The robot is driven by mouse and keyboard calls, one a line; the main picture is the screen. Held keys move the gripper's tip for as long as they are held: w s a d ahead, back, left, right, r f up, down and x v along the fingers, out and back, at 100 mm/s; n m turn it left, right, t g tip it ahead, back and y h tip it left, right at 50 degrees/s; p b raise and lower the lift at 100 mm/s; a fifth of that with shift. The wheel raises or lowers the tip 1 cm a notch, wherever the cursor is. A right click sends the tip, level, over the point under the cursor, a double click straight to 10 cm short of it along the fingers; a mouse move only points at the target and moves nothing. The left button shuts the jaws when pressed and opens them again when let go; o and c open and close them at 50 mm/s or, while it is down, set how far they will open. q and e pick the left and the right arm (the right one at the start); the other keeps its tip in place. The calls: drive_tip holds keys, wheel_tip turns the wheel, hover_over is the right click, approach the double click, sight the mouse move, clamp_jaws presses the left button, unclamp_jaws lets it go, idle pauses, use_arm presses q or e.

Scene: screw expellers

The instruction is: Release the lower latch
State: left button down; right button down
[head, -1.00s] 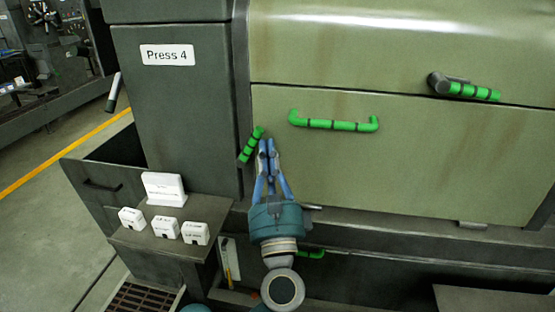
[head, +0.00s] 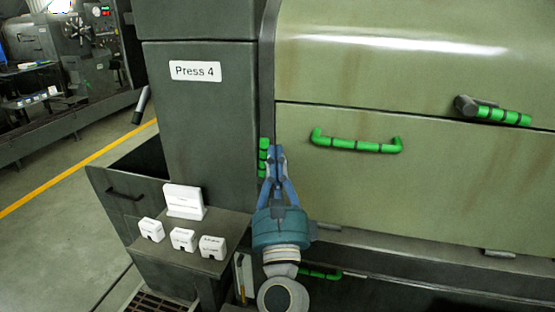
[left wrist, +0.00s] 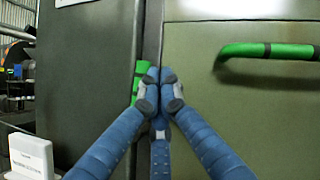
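The lower latch (head: 263,157) is a short green-banded handle at the left edge of the olive door panel (head: 420,190). It stands about upright in the head view. In the left wrist view the latch (left wrist: 138,82) shows just left of my fingertips and is partly hidden by them. My left gripper (head: 276,150) is shut, its blue fingers together against the latch's right side; I cannot tell whether they touch it. The fingertips (left wrist: 160,78) meet in the left wrist view with nothing seen between them. My right gripper is not in view.
A green bar handle (head: 355,144) is on the panel, right of my gripper. Another green-banded lever (head: 492,110) sits at the upper right. A shelf (head: 215,262) with several white boxes is at lower left. A "Press 4" sign (head: 195,71) marks the dark cabinet.

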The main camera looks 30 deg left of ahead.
use_arm(q)
drive_tip(key=v, duration=1.2)
idle(0.5)
